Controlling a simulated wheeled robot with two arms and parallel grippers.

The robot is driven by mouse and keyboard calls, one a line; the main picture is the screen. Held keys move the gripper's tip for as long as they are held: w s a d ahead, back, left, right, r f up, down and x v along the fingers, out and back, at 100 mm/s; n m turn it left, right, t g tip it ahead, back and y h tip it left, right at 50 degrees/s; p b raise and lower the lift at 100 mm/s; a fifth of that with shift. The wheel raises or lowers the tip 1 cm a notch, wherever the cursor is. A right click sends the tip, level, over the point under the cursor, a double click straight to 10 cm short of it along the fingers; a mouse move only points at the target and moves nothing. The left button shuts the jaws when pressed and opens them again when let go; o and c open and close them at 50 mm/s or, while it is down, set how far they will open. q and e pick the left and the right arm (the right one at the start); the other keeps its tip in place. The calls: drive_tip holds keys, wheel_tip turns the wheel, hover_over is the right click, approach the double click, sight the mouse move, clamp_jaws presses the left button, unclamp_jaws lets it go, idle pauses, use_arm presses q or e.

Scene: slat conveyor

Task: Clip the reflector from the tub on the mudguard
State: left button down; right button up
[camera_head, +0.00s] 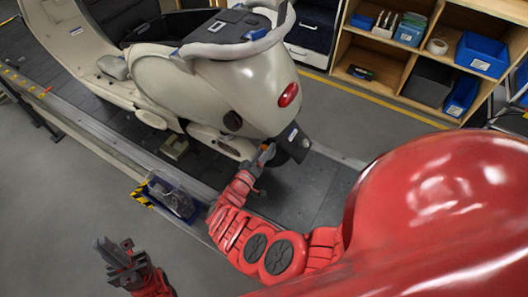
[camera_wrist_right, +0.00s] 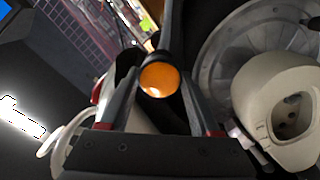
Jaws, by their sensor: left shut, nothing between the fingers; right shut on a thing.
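The round orange reflector (camera_wrist_right: 159,79) is between the fingers of my right gripper (camera_wrist_right: 160,88) in the right wrist view. In the head view, the right gripper (camera_head: 263,158) is shut on it, just beside the dark mudguard (camera_head: 294,143) at the scooter's rear. I cannot tell whether the reflector touches the mudguard. The tub (camera_head: 154,187), blue with clear wrapping in it, sits at the conveyor edge, left of my right forearm. My left gripper (camera_head: 122,257) is shut and empty, low at the left, over the grey floor.
The cream scooter (camera_head: 225,88) with a red tail light (camera_head: 288,95) stands on the dark slat conveyor (camera_head: 300,192). A wooden shelf (camera_head: 400,55) with blue bins stands behind, at the upper right. The floor around my left gripper is clear.

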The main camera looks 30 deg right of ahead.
drive_tip(key=shift+w+d, duration=0.35)
drive_tip(key=shift+d, duration=0.2)
drive_tip(key=shift+w+d, duration=0.15)
drive_tip(key=shift+d, duration=0.2)
idle(0.6)
drive_tip(key=o, duration=1.4)
